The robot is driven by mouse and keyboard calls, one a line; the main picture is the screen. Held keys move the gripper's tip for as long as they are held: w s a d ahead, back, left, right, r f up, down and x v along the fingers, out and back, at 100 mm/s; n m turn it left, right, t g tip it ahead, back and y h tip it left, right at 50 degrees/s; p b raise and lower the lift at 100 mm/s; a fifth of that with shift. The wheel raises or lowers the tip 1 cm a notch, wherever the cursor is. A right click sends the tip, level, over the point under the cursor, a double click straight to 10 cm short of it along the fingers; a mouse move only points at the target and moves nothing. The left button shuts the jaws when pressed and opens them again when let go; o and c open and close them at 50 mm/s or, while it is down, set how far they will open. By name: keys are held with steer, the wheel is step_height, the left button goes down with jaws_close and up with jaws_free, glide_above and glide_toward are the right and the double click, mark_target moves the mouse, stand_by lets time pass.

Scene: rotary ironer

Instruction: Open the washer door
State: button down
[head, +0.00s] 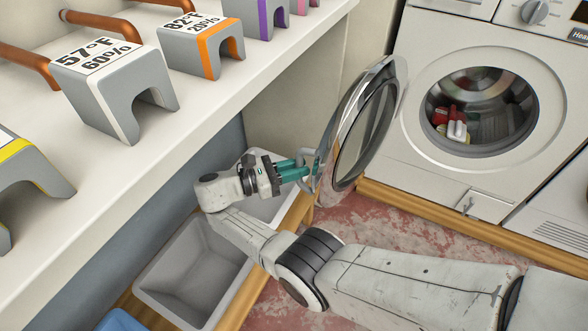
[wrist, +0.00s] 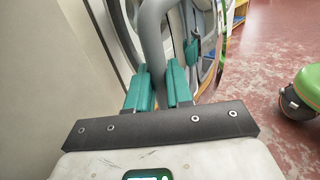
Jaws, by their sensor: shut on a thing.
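The white washer (head: 395,140) stands at the right in the head view. Its round door (head: 366,125), with a metal rim and dark glass, is swung wide open to the left of the drum opening (head: 480,110). Red and white items lie inside the drum. My gripper (head: 308,171) has teal fingers shut on the grey door handle (head: 311,182) at the door's outer edge. In the wrist view my gripper (wrist: 160,88) has the curved grey handle (wrist: 152,35) between its fingers, with the door behind it.
A shelf (head: 210,85) with several grey arch-shaped signs runs along the left. Grey bins (head: 190,270) stand below it, close to my arm. Bare red floor (head: 420,225) lies before the washer. A green and black rounded object (wrist: 303,92) stands at the right in the wrist view.

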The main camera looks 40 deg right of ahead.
steer(key=shift+s+d, duration=0.1)
steer(key=shift+d, duration=0.3)
steer(key=c, duration=1.5)
jaws_free()
steer(key=o, duration=0.4)
steer(key=shift+s+d, duration=0.1)
steer(key=shift+d, duration=0.25)
steer(key=shift+a, duration=0.4)
steer(key=b+v, duration=0.7)
steer(key=v, duration=0.3)
steer(key=shift+w+a+b, duration=0.25)
steer(key=shift+b, duration=0.1)
